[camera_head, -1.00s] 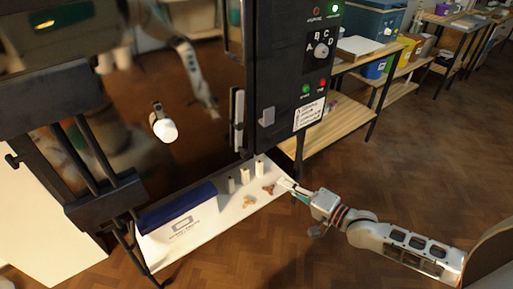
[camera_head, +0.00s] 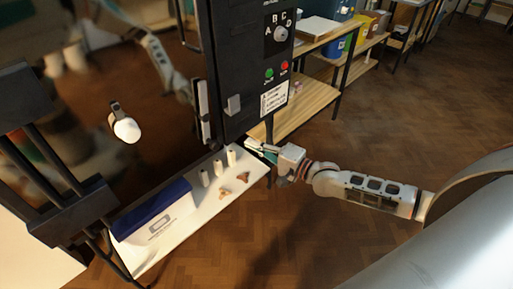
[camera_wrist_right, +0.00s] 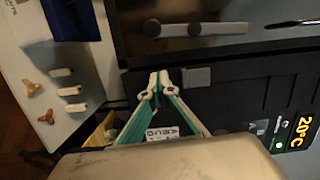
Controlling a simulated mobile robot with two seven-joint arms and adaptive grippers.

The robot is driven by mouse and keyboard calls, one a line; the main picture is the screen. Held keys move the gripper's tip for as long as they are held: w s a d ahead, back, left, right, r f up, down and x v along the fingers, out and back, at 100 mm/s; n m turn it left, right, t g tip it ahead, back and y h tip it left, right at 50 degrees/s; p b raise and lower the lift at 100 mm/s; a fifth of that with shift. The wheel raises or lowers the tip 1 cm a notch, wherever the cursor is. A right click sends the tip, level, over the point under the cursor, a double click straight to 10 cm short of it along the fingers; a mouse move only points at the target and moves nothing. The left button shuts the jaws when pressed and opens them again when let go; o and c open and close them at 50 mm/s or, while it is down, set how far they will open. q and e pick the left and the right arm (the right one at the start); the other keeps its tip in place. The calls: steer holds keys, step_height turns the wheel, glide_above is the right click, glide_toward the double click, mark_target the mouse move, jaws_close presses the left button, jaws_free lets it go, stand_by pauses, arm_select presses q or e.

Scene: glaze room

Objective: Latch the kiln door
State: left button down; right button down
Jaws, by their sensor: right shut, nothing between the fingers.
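The kiln door (camera_head: 140,95) is a dark glossy panel with a white rounded knob (camera_head: 126,130). A slim grey latch bar (camera_head: 204,108) stands at the door's right edge, and it also shows in the wrist view (camera_wrist_right: 222,28) with two dark round parts. A grey block-like catch (camera_head: 233,104) sits on the black control housing (camera_head: 238,65); it shows in the wrist view too (camera_wrist_right: 197,77). My right gripper (camera_head: 250,146) is shut and empty near the housing's lower edge. In the wrist view its fingertips (camera_wrist_right: 158,82) appear just left of the catch, apparently apart from it. My left gripper is out of view.
A white shelf (camera_head: 165,245) below holds a blue-and-white box (camera_head: 155,212), small white posts (camera_head: 218,168) and brown three-armed pieces (camera_head: 243,177). A wooden bench (camera_head: 312,100) stands behind the housing. Floor at right is open. The door reflects a robot arm.

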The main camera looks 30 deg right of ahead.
steer(key=w+a, duration=0.4)
steer(key=a, duration=0.2)
steer(key=shift+a+f+p, duration=0.2)
steer(key=shift+a+p, duration=0.15)
steer(key=shift+a, duration=0.05)
